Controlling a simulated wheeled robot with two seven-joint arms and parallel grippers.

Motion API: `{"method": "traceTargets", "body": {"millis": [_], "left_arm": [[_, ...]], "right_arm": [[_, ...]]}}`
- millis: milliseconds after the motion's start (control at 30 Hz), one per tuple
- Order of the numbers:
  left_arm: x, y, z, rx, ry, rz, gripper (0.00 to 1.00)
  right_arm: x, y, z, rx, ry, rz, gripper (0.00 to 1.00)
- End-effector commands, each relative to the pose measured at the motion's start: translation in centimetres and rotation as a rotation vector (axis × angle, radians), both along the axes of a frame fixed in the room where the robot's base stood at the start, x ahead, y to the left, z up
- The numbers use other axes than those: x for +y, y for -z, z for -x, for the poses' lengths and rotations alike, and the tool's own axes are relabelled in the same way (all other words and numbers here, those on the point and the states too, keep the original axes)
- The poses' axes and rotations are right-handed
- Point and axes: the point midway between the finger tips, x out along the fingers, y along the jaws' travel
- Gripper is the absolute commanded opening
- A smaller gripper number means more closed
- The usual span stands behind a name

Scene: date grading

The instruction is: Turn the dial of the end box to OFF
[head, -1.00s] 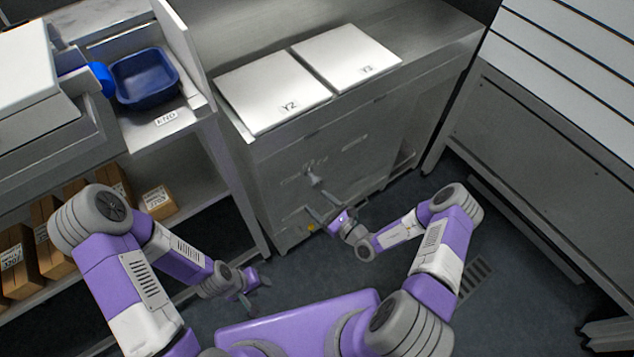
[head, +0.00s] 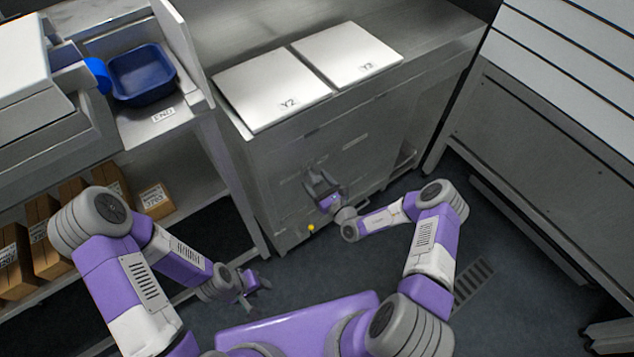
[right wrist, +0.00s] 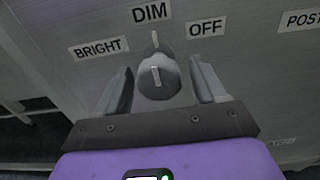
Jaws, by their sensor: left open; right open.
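The grey dial (right wrist: 158,76) is on a metal front panel, with the labels BRIGHT (right wrist: 98,48), DIM (right wrist: 150,12) and OFF (right wrist: 205,29) around it. Its white pointer line points up toward DIM. My right gripper (right wrist: 162,82) is open, with one finger on each side of the dial and a gap visible at both sides. In the head view my right gripper (head: 320,182) is at the front of the metal cabinet (head: 270,185) and hides the dial. My left gripper (head: 256,286) is open and empty, low over the floor, away from the cabinet.
White lids marked Y2 (head: 270,90) and Y3 (head: 347,55) lie on the cabinet top. A blue bin (head: 143,75) stands at the left by an END label (head: 163,115). Boxes (head: 155,200) sit on the shelf below. Another label, POST (right wrist: 303,19), is right of OFF.

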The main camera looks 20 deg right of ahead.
Motion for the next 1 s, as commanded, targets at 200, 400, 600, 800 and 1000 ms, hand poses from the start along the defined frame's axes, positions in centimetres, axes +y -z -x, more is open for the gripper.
{"method": "traceTargets", "body": {"millis": [200, 400, 600, 800, 1000], "left_arm": [[0.0, 0.0, 0.0, 0.000, 0.000, 0.000, 0.43], [0.0, 0.0, 0.0, 0.000, 0.000, 0.000, 0.43], [0.0, -0.1, 0.0, 0.000, 0.000, 0.000, 0.43], [0.0, -0.5, 0.0, 0.000, 0.000, 0.000, 0.43], [0.0, -1.1, 0.0, 0.000, 0.000, 0.000, 0.43]], "right_arm": [[0.0, 0.0, 0.0, 0.000, 0.000, 0.000, 0.46], [0.0, 0.0, 0.0, 0.000, -0.001, 0.000, 0.19], [0.0, 0.0, 0.1, 0.006, 0.000, -0.016, 0.19], [0.0, 0.0, 0.1, 0.033, 0.001, -0.089, 0.19], [0.1, -0.1, 0.1, 0.083, 0.001, -0.229, 0.19]]}}
